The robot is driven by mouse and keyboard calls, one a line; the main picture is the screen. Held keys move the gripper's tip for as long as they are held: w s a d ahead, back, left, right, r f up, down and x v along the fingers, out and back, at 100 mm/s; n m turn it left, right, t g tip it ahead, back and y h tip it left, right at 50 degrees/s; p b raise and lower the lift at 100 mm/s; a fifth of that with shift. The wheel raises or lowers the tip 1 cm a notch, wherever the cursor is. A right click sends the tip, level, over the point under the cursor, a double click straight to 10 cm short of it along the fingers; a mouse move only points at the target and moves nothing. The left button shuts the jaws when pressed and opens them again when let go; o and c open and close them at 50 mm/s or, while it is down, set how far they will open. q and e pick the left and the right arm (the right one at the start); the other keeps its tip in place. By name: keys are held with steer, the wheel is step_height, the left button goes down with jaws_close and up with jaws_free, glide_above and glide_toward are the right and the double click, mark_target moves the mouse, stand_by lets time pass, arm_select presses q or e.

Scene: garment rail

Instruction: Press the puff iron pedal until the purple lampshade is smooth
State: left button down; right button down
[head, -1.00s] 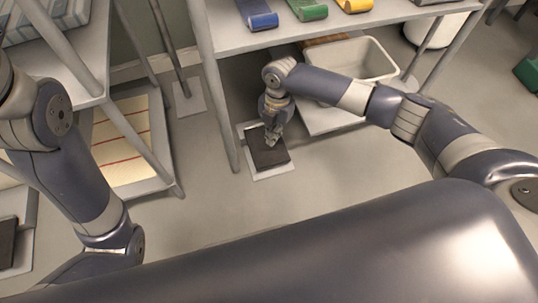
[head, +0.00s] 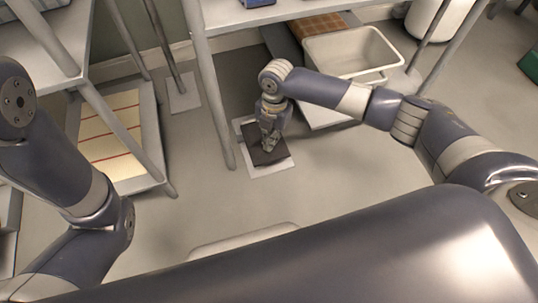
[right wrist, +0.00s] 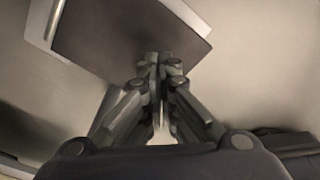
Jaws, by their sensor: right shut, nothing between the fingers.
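The pedal is a dark flat plate (head: 277,157) on a pale base on the floor, under the front of the shelf. My right gripper (head: 267,148) points down at it, its fingertips over the plate. In the right wrist view the fingers (right wrist: 160,68) are shut with nothing between them, and the dark plate (right wrist: 125,32) lies just beyond their tips. I cannot tell whether they touch it or how far it is pressed. The purple lampshade and the iron are not in view. My left arm shows at the left, but its gripper is out of view.
A shelf leg (head: 212,95) stands just left of the pedal. A white bin (head: 352,68) sits on the low shelf to the right. A rack with a striped yellow board (head: 108,130) stands at left. The floor in front of the pedal is clear.

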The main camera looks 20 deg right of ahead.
steer(key=shift+f+b, duration=0.6)
steer(key=shift+f, duration=0.15)
steer(key=shift+f+b, duration=0.65)
steer(key=shift+f, duration=1.3)
steer(key=shift+d+r, duration=0.1)
steer(key=shift+r, duration=0.05)
steer(key=shift+w+d+r+p, duration=0.25)
steer(key=shift+w+d+p, duration=0.05)
steer(key=shift+w+d, duration=0.25)
steer(key=shift+w+d+r+p, duration=0.25)
steer(key=shift+w+d+p, duration=0.05)
steer(key=shift+w+d, duration=0.2)
steer(key=shift+d, duration=0.1)
step_height(320, 180, up, 12)
steer(key=shift+w+d, duration=0.2)
steer(key=shift+w, duration=0.15)
